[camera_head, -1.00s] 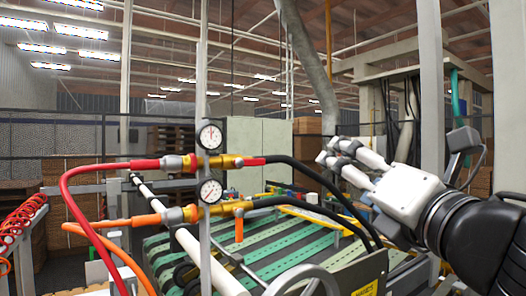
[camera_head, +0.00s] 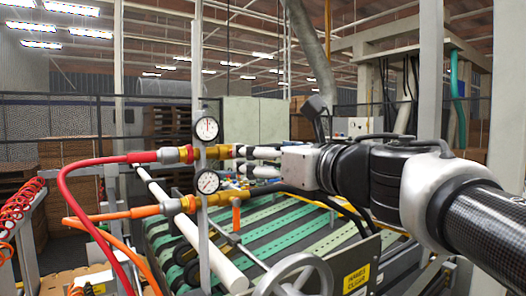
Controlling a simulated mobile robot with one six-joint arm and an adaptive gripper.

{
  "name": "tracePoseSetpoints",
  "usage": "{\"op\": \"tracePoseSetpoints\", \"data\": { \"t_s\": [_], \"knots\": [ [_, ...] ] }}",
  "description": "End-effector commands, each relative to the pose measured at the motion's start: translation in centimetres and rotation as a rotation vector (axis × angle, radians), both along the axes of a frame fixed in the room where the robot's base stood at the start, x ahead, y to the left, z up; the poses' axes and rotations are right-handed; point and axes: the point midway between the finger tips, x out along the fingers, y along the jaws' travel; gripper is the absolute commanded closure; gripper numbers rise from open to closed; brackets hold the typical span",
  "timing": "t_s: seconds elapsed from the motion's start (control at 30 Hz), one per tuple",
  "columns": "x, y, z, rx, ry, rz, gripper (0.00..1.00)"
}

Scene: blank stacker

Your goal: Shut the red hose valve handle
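The red hose (camera_head: 72,190) runs through a red fitting (camera_head: 142,157) into a brass valve body (camera_head: 186,154) on the upper line, beside the grey post. The red handle is not clearly visible; my fingers cover the place just right of the brass fitting (camera_head: 218,152). My gripper (camera_head: 238,161) reaches in from the right, its two pale fingers one above the other with a gap between them, so it looks open. Its tips are close to the right end of the brass fitting. I cannot tell whether they touch the handle or have it between them.
Two gauges (camera_head: 207,129) (camera_head: 208,182) sit on the post. Below, an orange hose (camera_head: 95,217) feeds a second brass valve with an orange handle (camera_head: 236,217) pointing down. A handwheel (camera_head: 298,277) stands in front, and a green slatted conveyor (camera_head: 270,226) lies behind.

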Motion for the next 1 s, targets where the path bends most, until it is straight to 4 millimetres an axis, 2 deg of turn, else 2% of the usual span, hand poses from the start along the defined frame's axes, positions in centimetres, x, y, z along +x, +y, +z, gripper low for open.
{"op": "tracePoseSetpoints", "data": {
  "t_s": [0.2,0.37,0.73,1.0],
  "knots": [
    [3.3,2.3,0.0,-0.001,0.001,0.002,0.19],
    [4.6,3.1,0.0,-0.001,0.001,0.001,0.19],
    [5.0,3.4,0.0,0.000,0.000,-0.001,0.19],
    [5.0,3.4,0.0,0.000,0.000,0.000,0.37]
  ]
}}
